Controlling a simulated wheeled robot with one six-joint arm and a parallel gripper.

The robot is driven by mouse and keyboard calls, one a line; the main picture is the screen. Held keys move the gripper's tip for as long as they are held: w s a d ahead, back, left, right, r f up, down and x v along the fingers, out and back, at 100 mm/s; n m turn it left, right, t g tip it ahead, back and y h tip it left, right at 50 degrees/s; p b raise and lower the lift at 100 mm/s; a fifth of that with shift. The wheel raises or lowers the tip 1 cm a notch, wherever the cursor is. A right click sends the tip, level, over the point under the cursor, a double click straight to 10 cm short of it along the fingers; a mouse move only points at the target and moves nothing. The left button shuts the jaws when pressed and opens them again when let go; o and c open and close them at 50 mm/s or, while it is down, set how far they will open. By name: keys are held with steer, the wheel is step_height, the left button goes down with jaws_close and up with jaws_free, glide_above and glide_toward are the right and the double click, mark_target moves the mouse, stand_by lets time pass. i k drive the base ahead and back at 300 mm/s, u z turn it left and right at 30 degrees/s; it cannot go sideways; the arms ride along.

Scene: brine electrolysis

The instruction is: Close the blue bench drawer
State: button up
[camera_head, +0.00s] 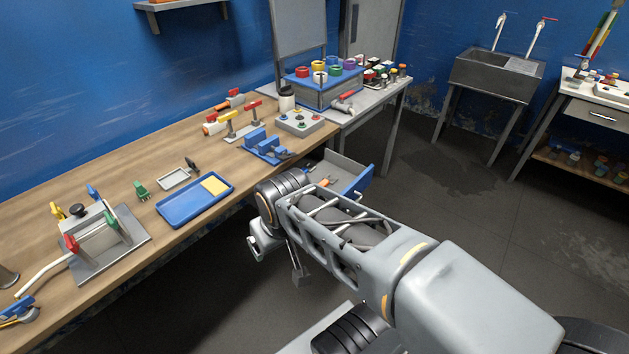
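The blue bench drawer (361,182) stands open, pulled out from under the front edge of the wooden bench. Its blue front faces away from the bench, and its grey inside shows small orange and metal items. My arm crosses in front of the drawer's near side and hides part of it. My gripper (278,258) hangs below the end of my arm, left of the drawer and in front of the bench edge. It is apart from the blue front.
The wooden bench (130,215) holds a blue tray (186,214), a blue vise (262,147) and a clamp stand (95,240). A grey table (385,102) stands beyond the drawer. A sink (497,72) is at the back. The floor right of the drawer is clear.

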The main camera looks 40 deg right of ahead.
mark_target(354, 178)
steer(key=z, duration=1.1)
steer(key=k, duration=1.25)
steer(key=u, duration=0.8)
steer(key=i, duration=1.4)
steer(key=z, duration=0.75)
